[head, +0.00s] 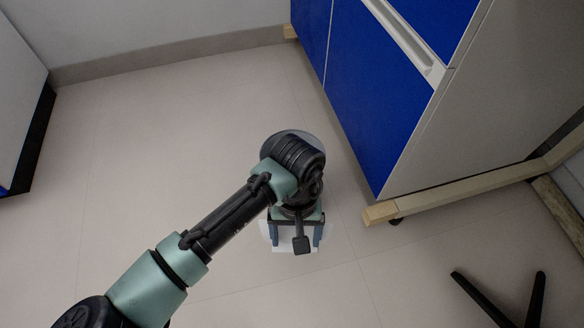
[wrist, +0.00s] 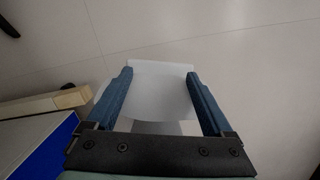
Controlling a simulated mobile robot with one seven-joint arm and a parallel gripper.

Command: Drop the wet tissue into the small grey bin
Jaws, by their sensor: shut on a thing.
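My gripper (wrist: 158,92) points down over the tiled floor, its two blue fingers set well apart on either side of a pale, flat-looking sheet, apparently the wet tissue (wrist: 162,82). The fingers are shut on it. In the head view my gripper (head: 296,240) is low in the middle, and pale white surface shows between and beside its fingers. A paler patch also shows just outside the left finger in the wrist view; I cannot tell whether it is tissue or bin. I cannot clearly make out the small grey bin; my arm and gripper hide much of this spot.
A blue-fronted cabinet (head: 375,95) on a wooden frame (head: 470,190) stands close to the right of my gripper. Black legs (head: 500,300) show at the lower right. Another white and black unit (head: 22,105) stands at the far left. The floor (head: 150,150) between is clear.

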